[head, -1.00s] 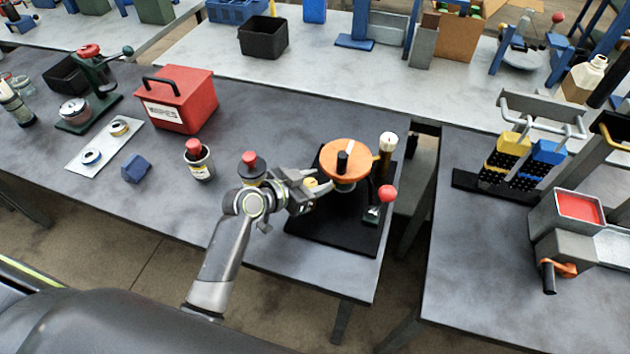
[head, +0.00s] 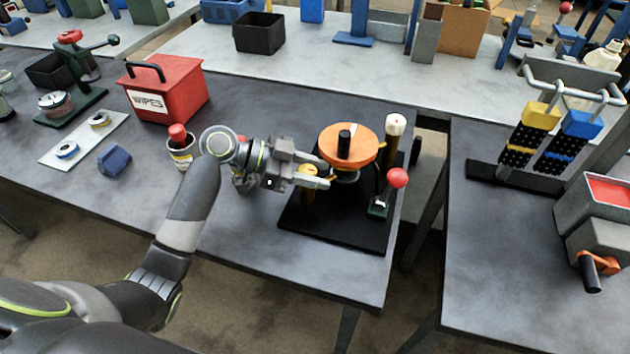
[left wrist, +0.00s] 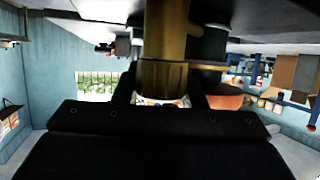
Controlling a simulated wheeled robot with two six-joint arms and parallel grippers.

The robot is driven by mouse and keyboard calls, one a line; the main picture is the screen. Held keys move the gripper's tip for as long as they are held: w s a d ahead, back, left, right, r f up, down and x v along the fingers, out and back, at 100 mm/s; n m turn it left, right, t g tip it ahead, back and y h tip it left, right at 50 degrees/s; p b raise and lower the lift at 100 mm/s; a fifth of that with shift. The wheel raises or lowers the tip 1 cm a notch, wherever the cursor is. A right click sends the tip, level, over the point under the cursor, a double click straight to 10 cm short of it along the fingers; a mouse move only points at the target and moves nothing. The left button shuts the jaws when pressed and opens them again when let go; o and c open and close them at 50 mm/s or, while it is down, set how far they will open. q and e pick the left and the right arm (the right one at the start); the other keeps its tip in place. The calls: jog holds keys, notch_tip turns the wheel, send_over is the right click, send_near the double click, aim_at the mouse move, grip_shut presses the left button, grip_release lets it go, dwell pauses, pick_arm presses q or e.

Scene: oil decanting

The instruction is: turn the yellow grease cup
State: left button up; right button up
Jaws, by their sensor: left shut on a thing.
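The yellow grease cup (head: 306,169) stands on a brass post at the left side of a black base plate (head: 335,235). My left gripper (head: 317,176) reaches it from the left, one finger on each side, and is shut on it. The fingers hide part of the cup in the head view. In the left wrist view the brass-yellow body of the cup (left wrist: 163,80) sits between the two dark fingers. My right gripper is not in view.
Close right of the cup are an orange wheel (head: 348,146) with a black knob, a red ball knob (head: 397,178) and a white-topped post (head: 396,125). A red-capped can (head: 181,150) stands behind my left wrist. The table's front is clear.

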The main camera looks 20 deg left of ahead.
pick_arm(q)
jog(key=shift+m+g+b, duration=0.5)
jog(key=shift+g+b, duration=0.05)
jog(key=shift+g, duration=0.05)
jog(key=o, duration=1)
jog(key=shift+s+a+r, duration=0.15)
jog(key=shift+a, duration=0.35)
jog(key=b+v, duration=0.2)
jog(key=v, duration=1.4)
jog(key=shift+a+b, duration=0.25)
jog(key=shift+b, duration=0.15)
